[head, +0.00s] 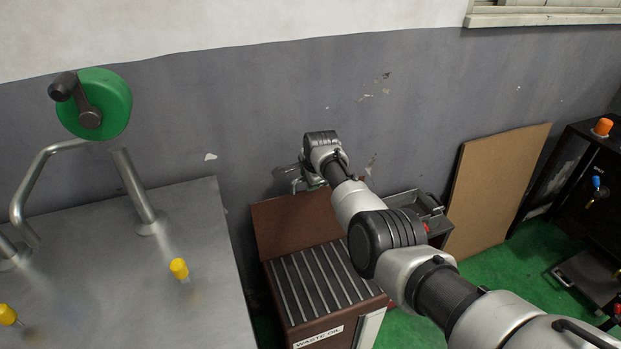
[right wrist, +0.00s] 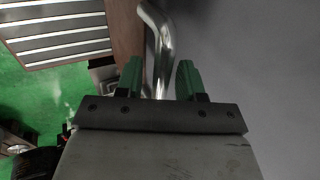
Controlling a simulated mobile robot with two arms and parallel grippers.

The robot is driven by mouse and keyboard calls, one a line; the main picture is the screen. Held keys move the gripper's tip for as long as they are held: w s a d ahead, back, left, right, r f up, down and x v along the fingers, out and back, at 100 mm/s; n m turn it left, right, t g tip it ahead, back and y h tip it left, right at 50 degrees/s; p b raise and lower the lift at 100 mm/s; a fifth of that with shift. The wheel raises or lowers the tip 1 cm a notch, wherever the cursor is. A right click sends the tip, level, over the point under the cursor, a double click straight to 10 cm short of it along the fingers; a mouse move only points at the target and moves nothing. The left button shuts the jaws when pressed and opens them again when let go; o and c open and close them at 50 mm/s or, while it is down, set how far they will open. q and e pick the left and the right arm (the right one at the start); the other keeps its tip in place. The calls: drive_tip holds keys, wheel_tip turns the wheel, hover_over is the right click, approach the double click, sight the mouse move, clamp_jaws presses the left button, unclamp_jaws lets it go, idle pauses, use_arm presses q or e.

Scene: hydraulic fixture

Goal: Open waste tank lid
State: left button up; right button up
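The waste tank (head: 308,318) is a brown box labelled "WASTE OIL" with a slatted metal grate on top. Its brown lid (head: 285,225) stands raised behind the grate, near the wall. In the right wrist view the lid (right wrist: 126,35) shows edge-on beside the grate, with a bent metal handle (right wrist: 163,45) on its wall side. My right gripper (head: 303,180) is behind the lid's top edge. Its green fingers (right wrist: 160,80) are apart, with the handle between them and a gap visible on the right. I cannot tell whether the left finger touches it. My left gripper is out of view.
A steel table (head: 120,275) with a green hand wheel (head: 107,103) and yellow caps is on the left. A grey metal box (head: 402,198) and a leaning brown board (head: 490,190) stand right of the tank. The grey wall (head: 230,120) is close behind my right gripper.

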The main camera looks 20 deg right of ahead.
drive_tip(key=shift+r, duration=0.15)
drive_tip(key=shift+s+r+p, duration=0.1)
drive_tip(key=shift+r+p, duration=0.15)
drive_tip(key=shift+p, duration=0.05)
drive_tip(key=p+v, duration=0.2)
drive_tip(key=v, duration=0.8)
drive_tip(key=shift+p, duration=0.3)
drive_tip(key=shift+s+f, duration=0.1)
